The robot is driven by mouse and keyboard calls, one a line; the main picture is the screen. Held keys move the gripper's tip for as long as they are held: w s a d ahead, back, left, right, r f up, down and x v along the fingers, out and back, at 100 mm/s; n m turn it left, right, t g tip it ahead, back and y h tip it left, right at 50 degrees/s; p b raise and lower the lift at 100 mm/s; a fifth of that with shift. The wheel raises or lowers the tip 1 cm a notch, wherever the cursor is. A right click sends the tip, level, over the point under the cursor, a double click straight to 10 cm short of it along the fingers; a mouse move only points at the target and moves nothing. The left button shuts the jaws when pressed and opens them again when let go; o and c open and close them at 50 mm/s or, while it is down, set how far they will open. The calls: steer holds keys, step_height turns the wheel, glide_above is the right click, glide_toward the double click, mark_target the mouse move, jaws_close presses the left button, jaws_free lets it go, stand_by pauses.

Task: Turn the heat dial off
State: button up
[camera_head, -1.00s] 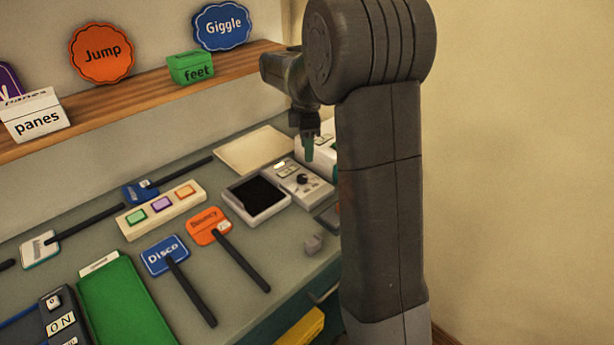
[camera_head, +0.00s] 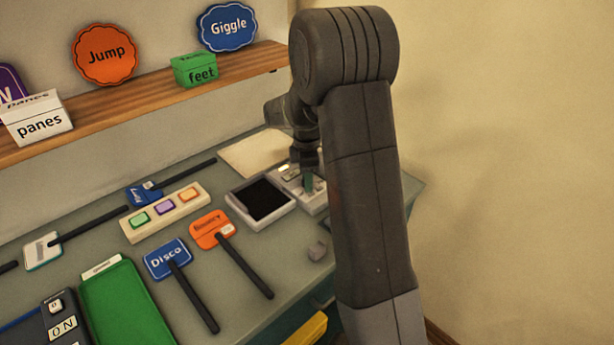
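The heat dial sits on a pale control box (camera_head: 316,206) at the back right of the table, beside a black-topped square panel. The dial itself is now hidden behind my gripper (camera_head: 308,184). My gripper points down over the box, with its greenish fingertips at or just above where the dial is. I cannot tell whether the fingers touch or hold the dial, or how far apart they are. The dial's setting cannot be read.
The black-topped panel (camera_head: 262,199) stands left of the box. A button strip (camera_head: 166,212), paddle signs (camera_head: 168,259) and a green tray (camera_head: 125,305) lie further left. A wooden shelf (camera_head: 130,102) runs above the table.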

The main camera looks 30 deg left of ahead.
steer(key=c, duration=0.7)
steer(key=shift+c, duration=0.2)
steer(key=shift+m, duration=0.4)
steer(key=m, duration=0.7)
steer(key=shift+m, duration=0.3)
steer(key=m, duration=1.1)
steer(key=shift+m, duration=0.3)
